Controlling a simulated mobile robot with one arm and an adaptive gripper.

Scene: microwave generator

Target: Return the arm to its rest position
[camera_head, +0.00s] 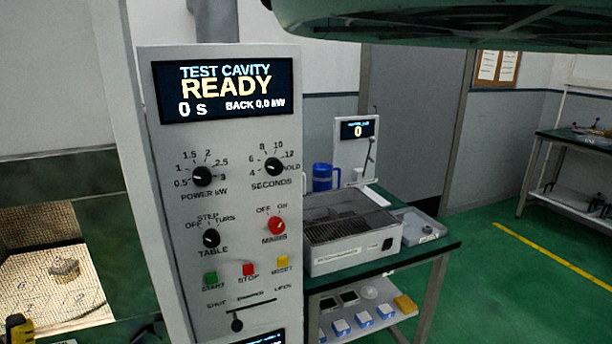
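I cannot make out my gripper in the head view, so its pose and what it may hold are hidden from me. The control panel (228,140) of the generator stands upright in the middle left. Its display (222,90) reads TEST CAVITY, READY, 0 s, BACK 0.0 kW. The panel has black knobs, a red mains knob (277,226), and green, red and yellow buttons. To its left is a lit chamber (50,275) with a small greyish lump (65,269) on its light floor.
A green-topped bench (432,248) right of the panel holds a metal box (352,235), a blue mug (322,177) and a grey tray (418,226). A large dark rounded shape (450,22) hangs across the top. Green floor (510,305) is clear at right, before another bench (575,143).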

